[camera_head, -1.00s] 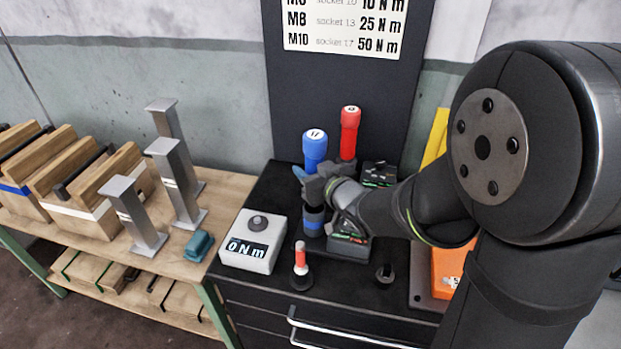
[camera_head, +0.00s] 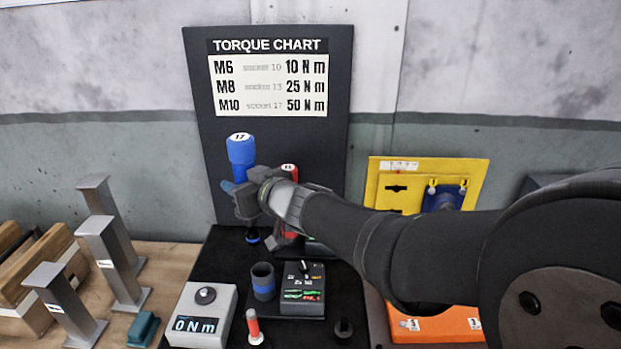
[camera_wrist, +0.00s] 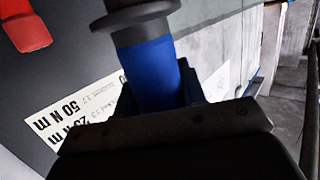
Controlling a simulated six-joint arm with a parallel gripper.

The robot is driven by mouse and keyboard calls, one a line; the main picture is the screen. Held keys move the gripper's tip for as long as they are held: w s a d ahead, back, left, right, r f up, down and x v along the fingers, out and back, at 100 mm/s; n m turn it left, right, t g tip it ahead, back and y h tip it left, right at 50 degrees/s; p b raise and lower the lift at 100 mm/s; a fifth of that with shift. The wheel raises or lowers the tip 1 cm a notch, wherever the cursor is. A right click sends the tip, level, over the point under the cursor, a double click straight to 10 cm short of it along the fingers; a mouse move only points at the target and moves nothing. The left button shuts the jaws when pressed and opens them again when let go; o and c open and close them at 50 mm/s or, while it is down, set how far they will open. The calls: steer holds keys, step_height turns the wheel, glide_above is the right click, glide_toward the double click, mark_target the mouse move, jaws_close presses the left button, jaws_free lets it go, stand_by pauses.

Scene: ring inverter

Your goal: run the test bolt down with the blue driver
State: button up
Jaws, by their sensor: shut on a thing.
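The blue driver (camera_head: 240,150), marked 17 on its cap, is upright in my gripper (camera_head: 246,200). A grey tester box (camera_head: 200,315) reads 0 N m and has a dark round knob-like piece (camera_head: 205,295) on top. I cannot tell whether that is the test bolt.
A red driver (camera_head: 289,172) stands behind my gripper, partly hidden. A dark unit with a dial (camera_head: 303,290) is right of the cup. A red-and-white pin (camera_head: 253,328) stands in front. Behind is the torque chart board (camera_head: 270,85); a yellow panel (camera_head: 385,190) is at right.

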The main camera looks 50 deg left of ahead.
steer(key=s+a+f+n+g+h, duration=0.1)
steer(key=s+a+f+n+g, duration=0.1)
steer(key=s, duration=0.4)
steer(key=s+a+f+n+g+h, duration=0.1)
steer(key=s+a+f+n+g, duration=0.2)
steer(key=s+g, duration=0.2)
steer(key=shift+s+n, duration=0.3)
steer(key=shift+s, duration=0.75)
steer(key=shift+a, duration=0.1)
step_height(320, 180, down, 6)
steer(key=shift+f, duration=1.4)
stand_by(1.6)
steer(key=shift+r, duration=2.65)
